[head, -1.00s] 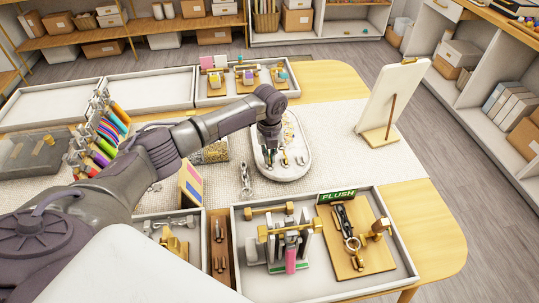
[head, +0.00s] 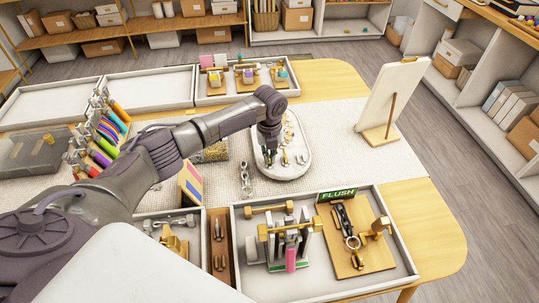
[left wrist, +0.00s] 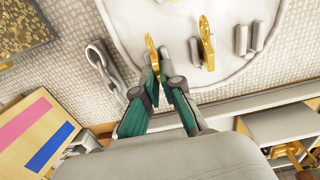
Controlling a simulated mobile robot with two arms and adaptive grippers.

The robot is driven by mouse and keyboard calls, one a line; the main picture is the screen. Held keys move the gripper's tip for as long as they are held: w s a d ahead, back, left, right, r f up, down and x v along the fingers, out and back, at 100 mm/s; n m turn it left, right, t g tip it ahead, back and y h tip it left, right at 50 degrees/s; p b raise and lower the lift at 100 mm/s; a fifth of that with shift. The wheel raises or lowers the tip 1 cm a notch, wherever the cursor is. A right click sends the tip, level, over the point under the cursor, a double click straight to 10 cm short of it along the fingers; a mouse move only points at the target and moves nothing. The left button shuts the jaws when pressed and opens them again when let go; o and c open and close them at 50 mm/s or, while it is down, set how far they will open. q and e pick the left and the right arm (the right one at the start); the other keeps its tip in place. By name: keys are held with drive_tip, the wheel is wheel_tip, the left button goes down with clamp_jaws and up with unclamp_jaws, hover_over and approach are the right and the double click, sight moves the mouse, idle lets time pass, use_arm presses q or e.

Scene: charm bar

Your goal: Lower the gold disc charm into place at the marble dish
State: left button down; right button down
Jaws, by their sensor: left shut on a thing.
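My left gripper (head: 268,154) reaches over the near left part of the white oval marble dish (head: 291,173). In the left wrist view my left gripper (left wrist: 163,66) is shut on the gold disc charm (left wrist: 151,50), seen nearly edge-on between the fingertips. The charm is over the dish (left wrist: 135,22) near its rim; I cannot tell whether it touches the surface. Another gold piece (left wrist: 207,43) stands on the dish to the right, beside small silver pieces (left wrist: 241,40). In the head view the fingers hide the held charm. My right gripper is not in view.
A silver clasp (left wrist: 104,65) lies on the mat left of the dish. A card with coloured stripes (head: 190,184) stands nearby. A tray (head: 384,285) with tools and a FLUSH sign (head: 338,195) is in front. An upright board (head: 392,98) stands at right.

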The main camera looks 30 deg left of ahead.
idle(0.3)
use_arm(q)
drive_tip(key=c, duration=1.2)
unclamp_jaws()
drive_tip(key=shift+r, duration=0.1)
drive_tip(key=shift+r+p, duration=2.85)
drive_tip(key=shift+r, duration=0.05)
wheel_tip(320, 180, up, 12)
